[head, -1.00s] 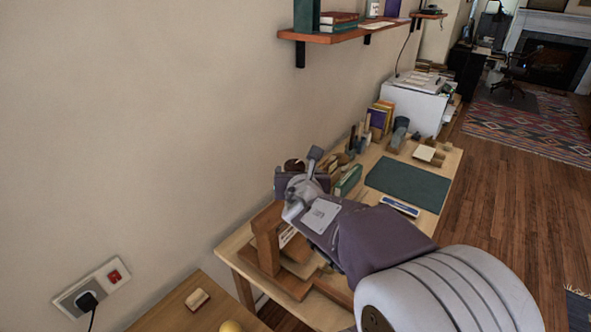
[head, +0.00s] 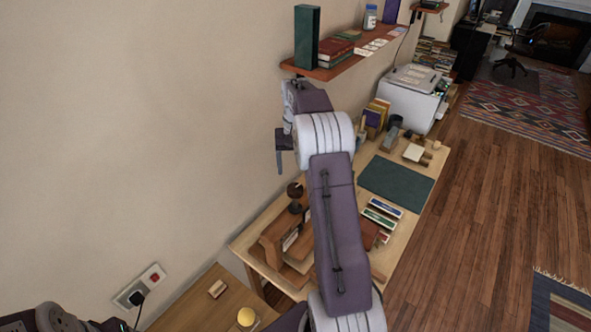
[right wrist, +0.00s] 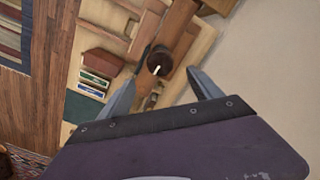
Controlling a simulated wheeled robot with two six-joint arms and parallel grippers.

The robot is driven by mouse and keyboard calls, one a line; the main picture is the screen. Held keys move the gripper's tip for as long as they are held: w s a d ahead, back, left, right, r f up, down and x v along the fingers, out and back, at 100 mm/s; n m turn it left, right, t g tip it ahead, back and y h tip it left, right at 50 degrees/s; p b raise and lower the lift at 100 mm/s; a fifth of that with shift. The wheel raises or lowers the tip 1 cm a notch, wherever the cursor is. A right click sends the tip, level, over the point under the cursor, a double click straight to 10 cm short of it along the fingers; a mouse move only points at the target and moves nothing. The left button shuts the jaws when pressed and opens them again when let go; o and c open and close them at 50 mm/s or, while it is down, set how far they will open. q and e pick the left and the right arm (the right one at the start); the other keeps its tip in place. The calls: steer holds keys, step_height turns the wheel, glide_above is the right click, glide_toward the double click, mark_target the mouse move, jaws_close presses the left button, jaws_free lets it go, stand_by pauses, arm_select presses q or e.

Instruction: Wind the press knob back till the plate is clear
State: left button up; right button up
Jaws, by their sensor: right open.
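The wooden book press (head: 270,252) stands on the near end of the long table. Its dark round knob (head: 295,190) sits above the frame; in the right wrist view the knob (right wrist: 160,62) has a pale mark on top. My arm hides part of the press, and I cannot tell the plate's height. My right gripper (head: 280,170) is raised near the wall, above and apart from the knob, fingers pointing down. In the right wrist view my right gripper (right wrist: 163,76) is open and empty, with the knob showing between its fingertips from a distance. My left gripper is out of view.
A shelf (head: 340,67) with books is close above my right gripper, on the wall. The table also holds a dark green mat (head: 397,183), several small coloured boxes (head: 381,213) and a white printer (head: 410,100).

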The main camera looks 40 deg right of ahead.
mark_target(295, 188)
steer(key=shift+s+f, duration=0.1)
steer(key=shift+a+f, duration=0.15)
steer(key=shift+f, duration=0.05)
step_height(295, 188, down, 8)
steer(key=shift+r+p, duration=0.2)
steer(key=shift+p, duration=0.9)
steer(key=shift+f, duration=0.45)
steer(key=c, duration=1.4)
